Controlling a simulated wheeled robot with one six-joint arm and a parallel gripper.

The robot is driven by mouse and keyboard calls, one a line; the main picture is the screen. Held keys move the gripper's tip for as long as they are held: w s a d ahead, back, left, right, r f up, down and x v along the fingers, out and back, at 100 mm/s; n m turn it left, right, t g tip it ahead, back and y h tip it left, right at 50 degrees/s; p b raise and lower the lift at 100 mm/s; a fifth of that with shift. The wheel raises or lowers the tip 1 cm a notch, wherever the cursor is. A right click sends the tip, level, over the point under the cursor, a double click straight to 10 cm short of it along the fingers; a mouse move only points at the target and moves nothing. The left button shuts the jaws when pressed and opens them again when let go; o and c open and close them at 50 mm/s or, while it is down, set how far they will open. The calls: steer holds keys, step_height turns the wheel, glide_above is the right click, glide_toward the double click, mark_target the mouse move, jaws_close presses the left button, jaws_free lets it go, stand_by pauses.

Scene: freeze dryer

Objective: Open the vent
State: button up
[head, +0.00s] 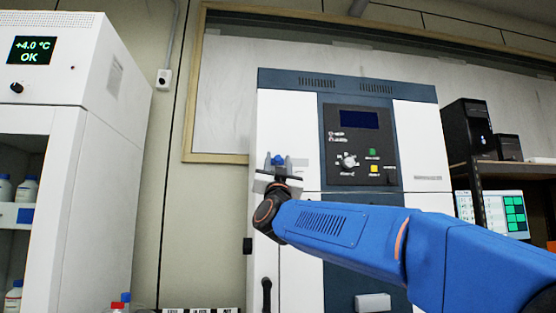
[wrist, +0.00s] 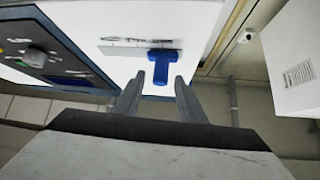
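A small blue vent handle (wrist: 164,66) sits on the white front panel of the freeze dryer (head: 286,110), beside a short printed label. In the wrist view its blue stem shows between my two fingertips, with a gap on each side. In the head view the handle (head: 278,160) is a small blue spot, partly hidden by my gripper (head: 282,166). My gripper (wrist: 159,76) is open and points at the handle. I cannot tell how deep the fingertips reach around it.
A dark control panel (head: 362,147) with a knob, a screen and coloured buttons is right of the handle. A white cabinet (head: 85,180) stands at the left, with a gap before the dryer. A shelf at the right holds a black computer (head: 468,128), with a monitor (head: 497,213) below.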

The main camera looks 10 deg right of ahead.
steer(key=shift+x, duration=0.85)
jaws_close()
steer(key=shift+s+d, duration=0.2)
steer(key=shift+d, duration=1.85)
steer(key=shift+s+d, duration=0.2)
steer(key=shift+d, duration=1.85)
jaws_free()
steer(key=shift+d, duration=0.15)
